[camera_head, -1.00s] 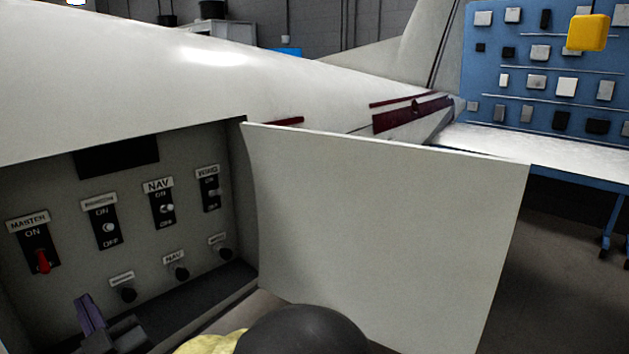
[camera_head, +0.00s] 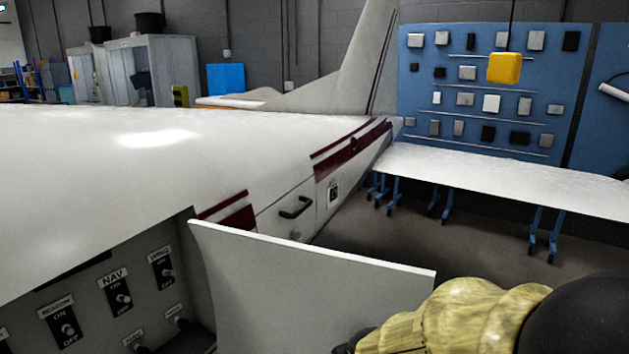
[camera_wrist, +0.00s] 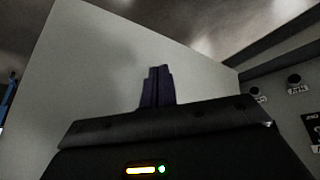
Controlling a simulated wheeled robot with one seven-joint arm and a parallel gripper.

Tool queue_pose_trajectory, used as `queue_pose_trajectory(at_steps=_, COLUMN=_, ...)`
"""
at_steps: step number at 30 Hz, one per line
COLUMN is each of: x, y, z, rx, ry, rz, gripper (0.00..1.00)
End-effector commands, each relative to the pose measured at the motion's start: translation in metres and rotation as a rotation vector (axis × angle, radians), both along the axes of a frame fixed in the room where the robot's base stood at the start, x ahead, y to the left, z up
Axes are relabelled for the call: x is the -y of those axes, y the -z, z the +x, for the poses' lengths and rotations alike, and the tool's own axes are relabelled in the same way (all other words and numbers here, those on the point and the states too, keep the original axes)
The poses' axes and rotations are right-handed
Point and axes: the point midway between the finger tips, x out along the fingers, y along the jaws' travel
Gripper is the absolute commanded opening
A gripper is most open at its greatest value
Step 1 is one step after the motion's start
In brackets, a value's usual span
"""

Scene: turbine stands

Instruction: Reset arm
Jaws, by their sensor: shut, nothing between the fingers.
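My gripper (camera_wrist: 157,88) shows in the wrist view as dark purple fingers pressed together, with nothing between them. It is in front of the pale open panel door (camera_wrist: 95,75), and I cannot tell the gap between them. The door (camera_head: 310,285) stands open beside the switch recess in the white fuselage. The switch panel (camera_head: 90,315) shows its upper switches at the lower left; the rest is cut off by the frame.
The white fuselage (camera_head: 90,200) fills the left, with a tail fin (camera_head: 355,65) behind. A blue board (camera_head: 430,85) with several small boxes, a hanging yellow box (camera_head: 504,68) and a white horizontal surface (camera_head: 500,172) are at the right. Grey cabinets (camera_head: 150,72) stand far back.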

Motion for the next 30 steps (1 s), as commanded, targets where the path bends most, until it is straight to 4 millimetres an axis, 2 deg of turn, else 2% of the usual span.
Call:
queue_pose_trajectory(at_steps=1, x=0.025, y=-0.009, z=-0.01, rx=-0.054, ry=0.072, rz=-0.009, gripper=0.0)
queue_pose_trajectory(at_steps=3, x=0.055, y=-0.009, z=-0.025, rx=-0.131, ry=0.173, rz=-0.018, gripper=0.0)
queue_pose_trajectory(at_steps=6, x=0.088, y=-0.007, z=-0.044, rx=-0.217, ry=0.3, rz=-0.019, gripper=0.0)
queue_pose_trajectory(at_steps=9, x=0.104, y=-0.006, z=-0.056, rx=-0.264, ry=0.367, rz=-0.018, gripper=0.0)
queue_pose_trajectory(at_steps=17, x=0.106, y=-0.003, z=-0.058, rx=-0.273, ry=0.38, rz=-0.018, gripper=0.0)
queue_pose_trajectory(at_steps=22, x=0.106, y=-0.003, z=-0.057, rx=-0.272, ry=0.379, rz=-0.018, gripper=0.33)
queue_pose_trajectory(at_steps=30, x=0.106, y=-0.003, z=-0.057, rx=-0.271, ry=0.378, rz=-0.017, gripper=0.34)
